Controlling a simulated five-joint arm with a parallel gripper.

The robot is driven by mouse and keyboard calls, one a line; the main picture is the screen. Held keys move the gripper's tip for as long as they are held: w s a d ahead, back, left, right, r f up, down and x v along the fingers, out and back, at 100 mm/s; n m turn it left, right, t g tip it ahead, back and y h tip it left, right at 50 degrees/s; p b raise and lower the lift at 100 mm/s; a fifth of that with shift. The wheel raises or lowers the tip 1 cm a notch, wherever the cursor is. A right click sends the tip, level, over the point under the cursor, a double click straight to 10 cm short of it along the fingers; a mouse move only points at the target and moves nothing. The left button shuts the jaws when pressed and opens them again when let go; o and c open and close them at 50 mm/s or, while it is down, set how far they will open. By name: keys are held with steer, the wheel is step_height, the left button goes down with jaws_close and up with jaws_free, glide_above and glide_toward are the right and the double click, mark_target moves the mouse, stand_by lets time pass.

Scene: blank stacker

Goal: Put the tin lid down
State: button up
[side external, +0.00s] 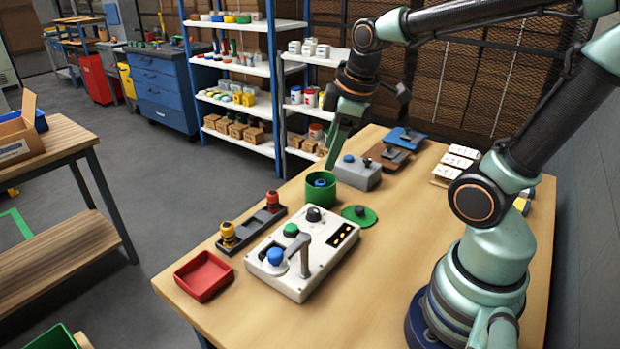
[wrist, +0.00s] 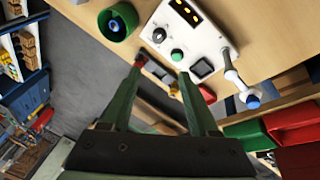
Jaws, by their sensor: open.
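The green tin lid (side external: 366,218), a flat disc with a dark knob, lies on the wooden table beside the control box in the side view. The open green tin (side external: 318,196) stands to its left with something blue inside. The tin also shows at the top of the wrist view (wrist: 121,14). The lid cannot be made out in the wrist view. My gripper (side external: 332,162) is above the table behind the tin, away from the lid. In the wrist view its two fingers (wrist: 160,72) are spread apart with nothing held between them.
A white control box (side external: 322,257) with knobs and a lever stands in front of the lid. A dark rack (side external: 250,228) with red and yellow pieces and a red tray (side external: 204,276) are to the left. A grey box (side external: 357,176) stands behind the tin. The table right of the lid is clear.

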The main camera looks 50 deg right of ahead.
steer(key=s+a+r+m+t, duration=0.1)
steer(key=s+a+r+m, duration=0.1)
steer(key=a+m, duration=0.3)
steer(key=shift+a+r+m+t+y, duration=0.2)
steer(key=shift+a+m+t+y, duration=0.2)
steer(key=shift+m, duration=0.5)
steer(key=shift+o, duration=0.3)
